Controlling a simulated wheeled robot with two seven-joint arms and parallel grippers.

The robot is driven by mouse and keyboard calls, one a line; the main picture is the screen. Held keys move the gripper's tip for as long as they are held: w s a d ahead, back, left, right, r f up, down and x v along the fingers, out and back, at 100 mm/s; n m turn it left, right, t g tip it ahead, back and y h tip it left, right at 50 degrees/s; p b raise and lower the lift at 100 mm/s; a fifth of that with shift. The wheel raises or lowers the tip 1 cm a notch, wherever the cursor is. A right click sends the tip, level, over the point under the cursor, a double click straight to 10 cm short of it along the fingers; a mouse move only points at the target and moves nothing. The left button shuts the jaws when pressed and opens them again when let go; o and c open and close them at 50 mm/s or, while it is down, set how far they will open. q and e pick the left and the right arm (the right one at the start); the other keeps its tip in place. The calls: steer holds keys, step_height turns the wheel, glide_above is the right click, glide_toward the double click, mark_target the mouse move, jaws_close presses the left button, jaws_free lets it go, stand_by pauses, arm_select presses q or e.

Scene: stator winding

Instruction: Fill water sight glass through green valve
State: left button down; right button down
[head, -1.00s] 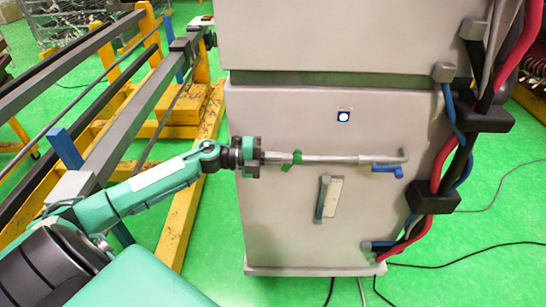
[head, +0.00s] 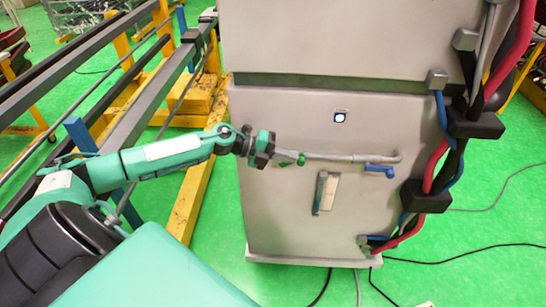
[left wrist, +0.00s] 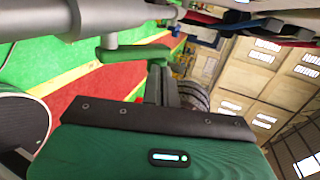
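The green valve (head: 301,158) is a small green handle on the grey horizontal pipe (head: 345,157) across the front of the pale cabinet. In the left wrist view the green valve (left wrist: 135,53) shows close up, just beyond my fingers. My left gripper (head: 286,156) is at the left end of the pipe, close beside the valve. Its dark fingers (left wrist: 162,84) point at the valve; I cannot tell whether they touch it or how far apart they are. A narrow upright part (head: 326,191), apparently the sight glass, is below the pipe; its water level is unclear. My right gripper is out of view.
A blue valve handle (head: 380,170) hangs under the pipe's right end. Thick red, blue and black cables (head: 440,150) run down the cabinet's right side. Yellow and dark metal racks (head: 190,170) stand at the left. Green floor is open in front.

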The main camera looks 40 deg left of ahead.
arm_select(q)
steer(key=x, duration=0.3)
steer(key=shift+s+f, duration=0.1)
steer(key=shift+f, duration=0.05)
steer(key=shift+d+f, duration=0.1)
stand_by(0.7)
